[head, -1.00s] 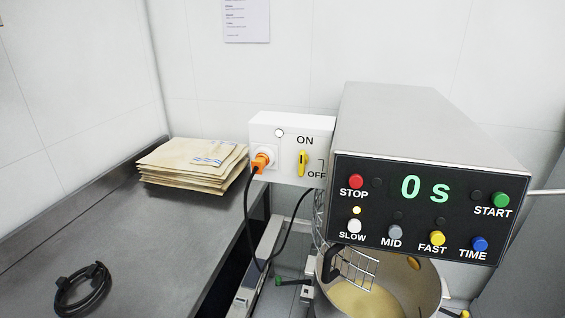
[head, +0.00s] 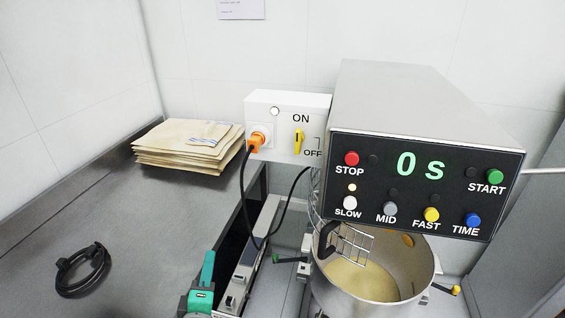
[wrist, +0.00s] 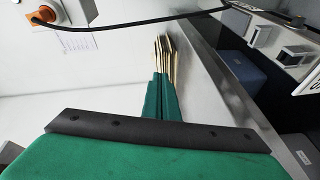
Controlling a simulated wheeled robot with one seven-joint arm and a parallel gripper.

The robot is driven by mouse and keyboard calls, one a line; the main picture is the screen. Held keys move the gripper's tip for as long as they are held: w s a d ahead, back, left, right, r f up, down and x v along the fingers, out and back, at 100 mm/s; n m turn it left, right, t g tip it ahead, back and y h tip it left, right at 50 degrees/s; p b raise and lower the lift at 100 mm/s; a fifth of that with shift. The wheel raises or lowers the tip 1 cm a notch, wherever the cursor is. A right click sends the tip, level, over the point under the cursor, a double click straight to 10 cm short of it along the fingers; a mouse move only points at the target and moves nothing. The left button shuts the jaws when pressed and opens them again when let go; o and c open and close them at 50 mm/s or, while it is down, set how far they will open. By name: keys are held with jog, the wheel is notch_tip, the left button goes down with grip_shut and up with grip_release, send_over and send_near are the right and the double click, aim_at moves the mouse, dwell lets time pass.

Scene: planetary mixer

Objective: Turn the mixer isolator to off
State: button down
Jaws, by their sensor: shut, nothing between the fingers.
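The white isolator box (head: 286,100) is on the wall side, left of the mixer's control panel (head: 385,178). Its yellow knob (head: 299,141) stands upright, pointing towards the ON label; OFF is at its lower right. An orange plug (head: 257,138) with a black cable is in the box's left part; the plug also shows in the wrist view (wrist: 45,15). My green gripper (head: 207,270) is low in the head view, below and left of the box, apart from it. In the wrist view its fingers (wrist: 162,98) are together and empty. The knob is not visible there.
A stack of paper sacks (head: 187,146) lies on the steel counter (head: 130,225), with a coiled black cable (head: 82,270) nearer. The plug's cable hangs below the box. The mixer bowl (head: 375,285) and wire guard are at lower right. The panel reads 0 s.

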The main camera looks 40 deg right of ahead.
aim_at(299, 140)
jog(key=s+d+r+m+g+h, duration=0.15)
jog(key=d+r+g+h, duration=0.35)
jog(key=r, duration=0.9)
jog(key=d+r+m+g+h, duration=0.25)
jog(key=d+r, duration=0.35)
jog(key=r, duration=0.8)
jog(key=x, duration=0.9)
jog(key=shift+w+d+f, duration=0.2)
jog(key=shift+d+f, duration=0.05)
jog(key=shift+s+d, duration=0.6)
jog(key=shift+s, duration=0.2)
jog(key=shift+s+d, duration=0.6)
jog(key=shift+s, duration=0.15)
